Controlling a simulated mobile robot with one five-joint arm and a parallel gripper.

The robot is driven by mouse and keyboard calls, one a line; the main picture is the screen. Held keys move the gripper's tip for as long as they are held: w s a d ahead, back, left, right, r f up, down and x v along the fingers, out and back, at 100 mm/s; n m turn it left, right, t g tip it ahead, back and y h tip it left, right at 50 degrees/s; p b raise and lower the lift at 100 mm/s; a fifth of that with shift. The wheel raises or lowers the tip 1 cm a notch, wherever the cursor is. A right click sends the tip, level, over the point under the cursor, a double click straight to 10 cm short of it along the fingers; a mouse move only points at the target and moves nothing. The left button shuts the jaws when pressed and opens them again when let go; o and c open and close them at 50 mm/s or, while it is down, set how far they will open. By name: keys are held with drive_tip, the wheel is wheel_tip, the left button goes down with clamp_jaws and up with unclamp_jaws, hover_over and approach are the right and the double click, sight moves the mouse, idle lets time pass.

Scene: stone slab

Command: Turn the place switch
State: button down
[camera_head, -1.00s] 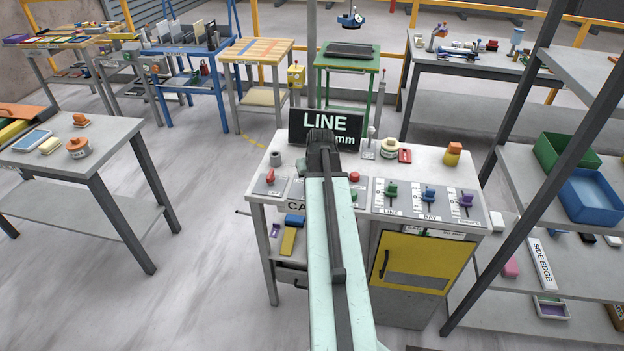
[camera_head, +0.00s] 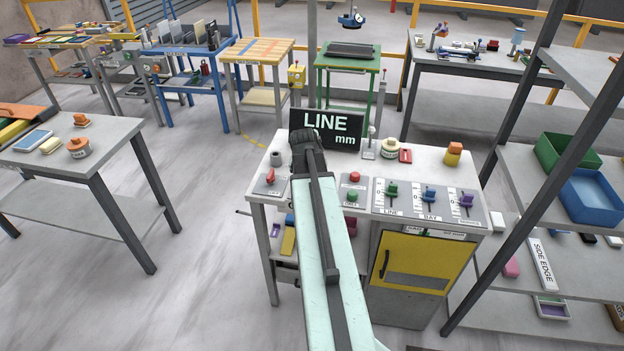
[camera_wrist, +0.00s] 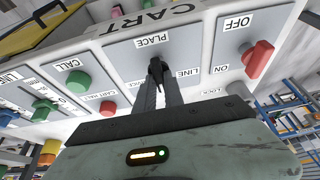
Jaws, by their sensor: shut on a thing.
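The place switch (camera_wrist: 155,65) is a small black knob on a grey panel lettered PLACE and LINE in the wrist view. My gripper (camera_wrist: 158,84) has its two dark fingers close together at the knob, shut on it. Part of the knob is hidden between the fingers, so its exact angle is hard to read.
A red switch (camera_wrist: 259,59) marked OFF and ON sits beside the place panel. Green (camera_wrist: 78,82) and red (camera_wrist: 107,108) buttons are on the other side. The LINE mm sign (camera_head: 326,129) stands behind. Colored sliders (camera_head: 428,196) are at right.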

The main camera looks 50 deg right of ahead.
drive_tip(key=shift+a, duration=0.2)
drive_tip(key=c, duration=1.4)
unclamp_jaws()
drive_tip(key=shift+c, duration=0.2)
drive_tip(key=p+v, duration=0.7)
drive_tip(key=shift+r, duration=0.4)
